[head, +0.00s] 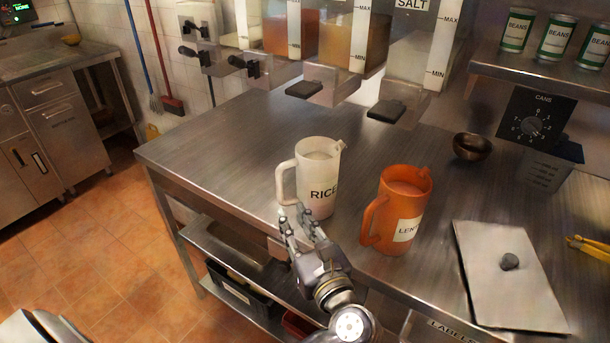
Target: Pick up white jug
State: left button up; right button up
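The white jug (319,167), labelled RICE, stands upright near the front edge of the steel table. Its handle (281,183) is on its left side, and it holds pale contents. My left gripper (292,213) reaches up from the bottom, with its fingertips just below and in front of the handle. Its fingers are apart with nothing seen between them. I cannot tell whether a fingertip touches the jug. My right gripper is not in view.
An orange jug (405,192) labelled LENT… stands close on the right. Dispensers (348,47) hang over the table's back. The table (220,150) left of the jug is clear.

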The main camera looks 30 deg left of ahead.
aim_at(281, 195)
pick_arm(q)
jog(key=x, duration=0.2)
jog(key=shift+w+a+r, duration=0.3)
jog(key=shift+w+a, duration=0.2)
jog(key=shift+a, duration=0.05)
jog(key=p+x, duration=0.1)
jog(key=x, duration=0.4)
jog(key=shift+a, duration=0.1)
jog(key=shift+w+a+f, duration=0.1)
jog(key=shift+w+a, duration=0.05)
grip_shut()
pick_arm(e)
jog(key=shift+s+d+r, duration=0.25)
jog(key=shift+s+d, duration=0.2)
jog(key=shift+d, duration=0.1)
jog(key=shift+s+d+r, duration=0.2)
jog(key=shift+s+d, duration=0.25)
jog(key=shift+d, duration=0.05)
